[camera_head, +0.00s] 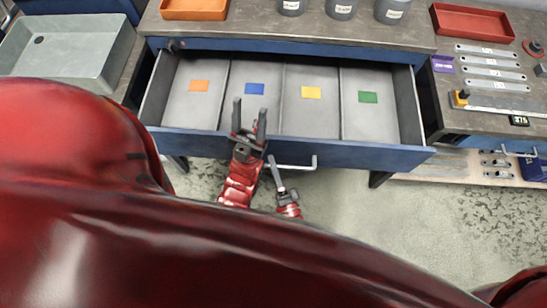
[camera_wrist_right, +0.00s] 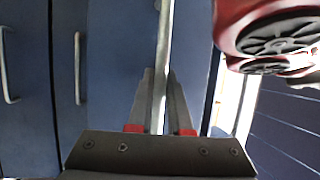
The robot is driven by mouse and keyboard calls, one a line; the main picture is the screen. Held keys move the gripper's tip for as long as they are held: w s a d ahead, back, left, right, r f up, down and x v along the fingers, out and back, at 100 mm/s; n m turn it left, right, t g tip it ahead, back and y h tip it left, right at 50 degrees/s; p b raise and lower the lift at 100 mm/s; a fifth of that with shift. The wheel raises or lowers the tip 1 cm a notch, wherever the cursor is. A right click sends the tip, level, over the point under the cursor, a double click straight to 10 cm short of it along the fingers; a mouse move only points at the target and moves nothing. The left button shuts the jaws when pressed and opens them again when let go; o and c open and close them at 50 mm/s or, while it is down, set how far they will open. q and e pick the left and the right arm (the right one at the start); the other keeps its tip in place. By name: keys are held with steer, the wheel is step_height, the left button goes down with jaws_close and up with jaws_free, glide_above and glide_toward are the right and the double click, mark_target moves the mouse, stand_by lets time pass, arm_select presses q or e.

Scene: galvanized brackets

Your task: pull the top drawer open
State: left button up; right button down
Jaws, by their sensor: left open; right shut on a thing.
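The top drawer (camera_head: 300,150) of the blue workbench stands well out, open. Its grey inside has several compartments, each with a coloured card. My right gripper (camera_head: 272,160) is shut on the drawer's metal handle (camera_head: 312,163) at the front. In the right wrist view the right gripper's fingers (camera_wrist_right: 159,100) lie on both sides of the handle bar (camera_wrist_right: 163,45). My left gripper (camera_head: 249,108) is open and empty, above the drawer's front edge, with its two fingers pointing up in the picture.
The bench top (camera_head: 300,35) holds an orange tray (camera_head: 195,9), several grey cups (camera_head: 340,9) and a red tray (camera_head: 472,20). A grey bin (camera_head: 70,52) is at the left. Flat metal brackets (camera_head: 488,61) lie at the right. Speckled floor (camera_head: 400,210) is clear before the drawer.

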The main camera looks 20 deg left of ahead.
steer(key=c, duration=0.8)
jaws_free()
steer(key=shift+c, duration=0.2)
steer(key=b+v, duration=0.1)
steer(key=v, duration=1.6)
steer(key=shift+b, duration=0.3)
steer(key=shift+s+d, duration=0.15)
steer(key=shift+s, duration=0.05)
